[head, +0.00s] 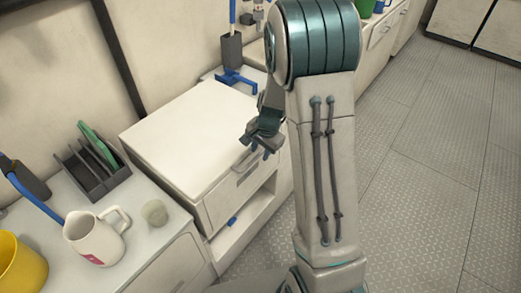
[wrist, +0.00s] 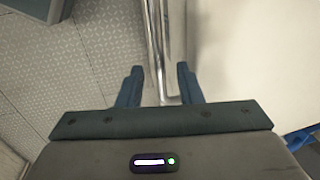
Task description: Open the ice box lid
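The ice box appears to be the white cabinet with a broad flat lid (head: 185,135), which is closed. A pale metal bar handle (head: 240,174) runs along its front edge. My gripper (head: 262,146) is at the front edge, by the far end of the handle. In the wrist view my gripper (wrist: 158,84) is open, its two dark fingers apart. The handle (wrist: 154,50) runs between the fingers, and the white lid (wrist: 255,50) lies to the right. I cannot tell whether either finger touches the handle. My arm hides part of the cabinet's far side in the head view.
A counter at left holds a white jug (head: 93,240), a small greenish cup (head: 155,212), a dark rack (head: 92,172) and a yellow bucket (head: 20,265). An open shelf (head: 240,228) lies below the handle. The metal floor (head: 430,170) at right is clear.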

